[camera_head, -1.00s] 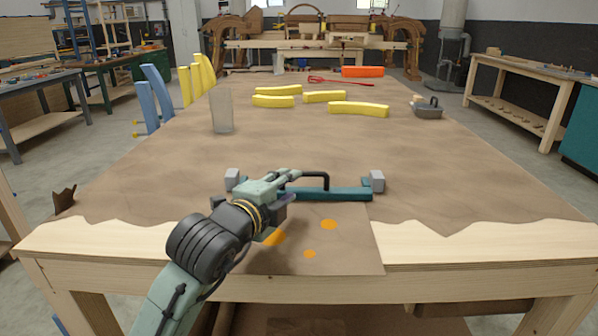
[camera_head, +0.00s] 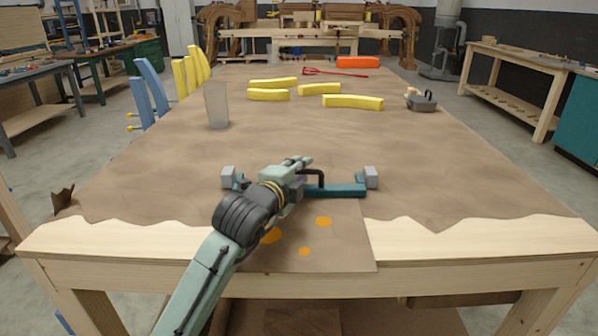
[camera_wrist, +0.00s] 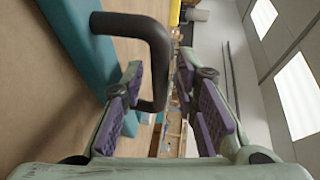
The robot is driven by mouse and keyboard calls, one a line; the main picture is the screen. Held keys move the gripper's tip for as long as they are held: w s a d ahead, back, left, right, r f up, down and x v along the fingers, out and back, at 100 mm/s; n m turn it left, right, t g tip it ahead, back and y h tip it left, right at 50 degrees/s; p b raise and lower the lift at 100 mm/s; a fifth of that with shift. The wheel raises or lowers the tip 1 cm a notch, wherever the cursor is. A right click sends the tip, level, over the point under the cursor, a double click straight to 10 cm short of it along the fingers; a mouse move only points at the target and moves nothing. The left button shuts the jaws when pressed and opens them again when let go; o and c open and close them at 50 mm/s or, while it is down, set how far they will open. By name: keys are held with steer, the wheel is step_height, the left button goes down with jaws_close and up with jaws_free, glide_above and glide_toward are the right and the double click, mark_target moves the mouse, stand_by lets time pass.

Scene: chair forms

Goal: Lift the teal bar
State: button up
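The teal bar (camera_head: 345,190) lies across the near part of the table, with a grey block at each end. A black loop handle (camera_head: 322,178) stands up from it. My gripper (camera_head: 303,170) is over the bar at the handle, hiding the bar's left-middle part. In the wrist view the teal bar (camera_wrist: 82,40) runs along the upper left. The black handle (camera_wrist: 157,50) reaches between the purple-padded fingers of my gripper (camera_wrist: 160,72). The fingers are apart, with visible gaps to the handle; I see no grip on it.
Grey blocks (camera_head: 228,177) and (camera_head: 371,177) stand at the bar's ends. A translucent upright piece (camera_head: 216,105) is at the back left. Several yellow bars (camera_head: 352,102), a red box (camera_head: 358,62) and a grey tool (camera_head: 422,101) lie farther back. The middle of the table is clear.

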jaws_close()
stand_by(0.6)
